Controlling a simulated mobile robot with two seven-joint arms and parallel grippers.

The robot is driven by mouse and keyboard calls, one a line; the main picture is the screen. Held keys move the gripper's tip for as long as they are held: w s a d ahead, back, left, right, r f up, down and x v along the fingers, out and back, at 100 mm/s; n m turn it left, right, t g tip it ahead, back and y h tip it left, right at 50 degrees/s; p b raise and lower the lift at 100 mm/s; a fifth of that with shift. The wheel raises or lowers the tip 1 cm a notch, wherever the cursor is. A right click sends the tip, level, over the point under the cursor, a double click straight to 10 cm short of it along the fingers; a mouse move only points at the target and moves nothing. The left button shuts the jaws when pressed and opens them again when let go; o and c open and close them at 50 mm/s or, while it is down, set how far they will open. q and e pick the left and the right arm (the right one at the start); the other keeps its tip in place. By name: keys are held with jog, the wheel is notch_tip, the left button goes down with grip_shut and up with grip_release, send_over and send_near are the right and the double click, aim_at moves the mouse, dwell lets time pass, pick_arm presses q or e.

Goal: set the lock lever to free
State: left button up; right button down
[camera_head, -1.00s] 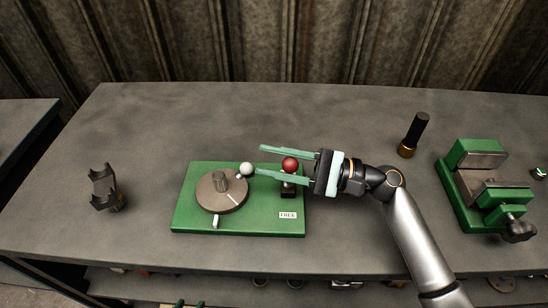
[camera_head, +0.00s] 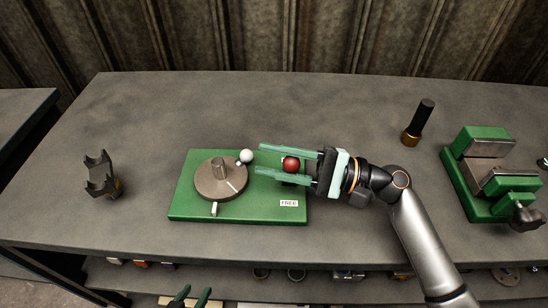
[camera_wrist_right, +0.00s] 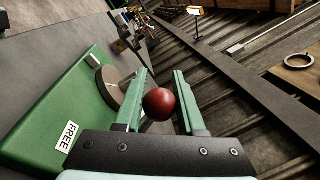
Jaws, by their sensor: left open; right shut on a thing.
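The lock lever's red ball knob (camera_head: 291,164) stands over the right part of a green base plate (camera_head: 185,205). A white FREE label (camera_head: 289,203) is on the plate's front right, in front of the knob. My right gripper (camera_head: 258,160) reaches in from the right and is shut on the red knob, one finger on each side. The wrist view shows the knob (camera_wrist_right: 159,104) between the fingers. The lever's stem is mostly hidden under the gripper. My left gripper (camera_head: 192,298) shows only its two fingertips at the bottom edge, apart and empty.
A grey round dial (camera_head: 220,180) with a white ball (camera_head: 246,156) beside it is on the plate's left. A dark forked holder (camera_head: 101,175) stands left, a black-handled tool (camera_head: 419,122) and a green vise (camera_head: 490,175) right. The table behind the plate is clear.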

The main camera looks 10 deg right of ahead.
jog(key=shift+f, duration=0.15)
jog(key=c, duration=0.9)
grip_release()
pick_arm(q)
jog(key=shift+s+a+f, duration=0.1)
jog(key=shift+f, duration=0.05)
pick_arm(e)
jog(key=o, duration=0.4)
pick_arm(q)
jog(key=shift+w+d+f+b, duration=0.3)
jog(key=shift+d+b, duration=0.25)
jog(key=shift+b, duration=0.4)
pick_arm(e)
jog(key=v, duration=1.2)
jog(key=shift+d, duration=0.25)
pick_arm(q)
jog(key=shift+s+f, duration=0.15)
pick_arm(e)
jog(key=shift+s, duration=0.1)
